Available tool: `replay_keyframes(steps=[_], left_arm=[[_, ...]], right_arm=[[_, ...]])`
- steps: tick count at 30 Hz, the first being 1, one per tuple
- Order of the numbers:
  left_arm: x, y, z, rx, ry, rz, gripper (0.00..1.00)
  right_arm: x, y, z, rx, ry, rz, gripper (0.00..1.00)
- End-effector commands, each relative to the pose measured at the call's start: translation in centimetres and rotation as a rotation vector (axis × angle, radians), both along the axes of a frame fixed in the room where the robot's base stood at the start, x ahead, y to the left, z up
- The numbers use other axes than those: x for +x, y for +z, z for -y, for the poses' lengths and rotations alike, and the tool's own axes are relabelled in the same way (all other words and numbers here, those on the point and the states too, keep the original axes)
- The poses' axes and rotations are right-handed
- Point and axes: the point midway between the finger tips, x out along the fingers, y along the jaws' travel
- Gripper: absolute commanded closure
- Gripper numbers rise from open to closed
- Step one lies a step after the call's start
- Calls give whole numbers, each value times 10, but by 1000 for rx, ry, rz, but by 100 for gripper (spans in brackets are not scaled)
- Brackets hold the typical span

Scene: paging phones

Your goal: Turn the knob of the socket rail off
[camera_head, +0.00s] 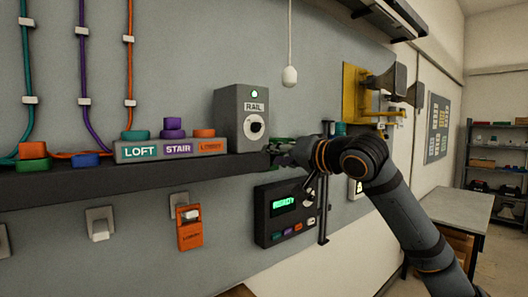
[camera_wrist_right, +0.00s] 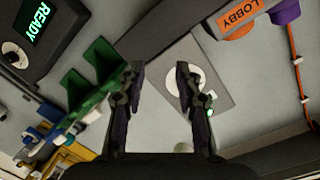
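The socket rail box (camera_head: 228,118) is a grey box labelled RAIL, standing on the dark shelf, with a lit green lamp (camera_head: 254,94) on top of its face. Its dark knob (camera_head: 256,127) sits on a white round dial; I cannot tell its exact pointing. In the right wrist view the box (camera_wrist_right: 218,92) lies beyond the fingers, and one finger partly covers the white dial (camera_wrist_right: 196,72). My right gripper (camera_head: 277,151) is just right of and below the box; in the wrist view (camera_wrist_right: 158,72) its fingers are apart with nothing between them. My left gripper is out of view.
A socket block (camera_head: 168,154) labelled LOFT, STAIR, LOBBY holds coloured plugs left of the box. A green holder (camera_wrist_right: 88,78) is close beside the right gripper. A dark panel with a lit display (camera_head: 276,228) hangs below. A pull cord (camera_head: 290,76) hangs above.

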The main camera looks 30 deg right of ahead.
Motion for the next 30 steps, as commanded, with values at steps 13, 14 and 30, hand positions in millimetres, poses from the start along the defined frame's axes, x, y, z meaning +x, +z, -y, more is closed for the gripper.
replay_keyframes(steps=[13, 14, 30], left_arm=[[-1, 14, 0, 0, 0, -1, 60], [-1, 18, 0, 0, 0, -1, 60], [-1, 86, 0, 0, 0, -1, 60]], right_arm=[[-40, 71, 3, 100, -1, 91, 66], [-35, 72, 3, 100, 0, 90, 66], [51, 69, -4, 98, -3, 94, 66]])
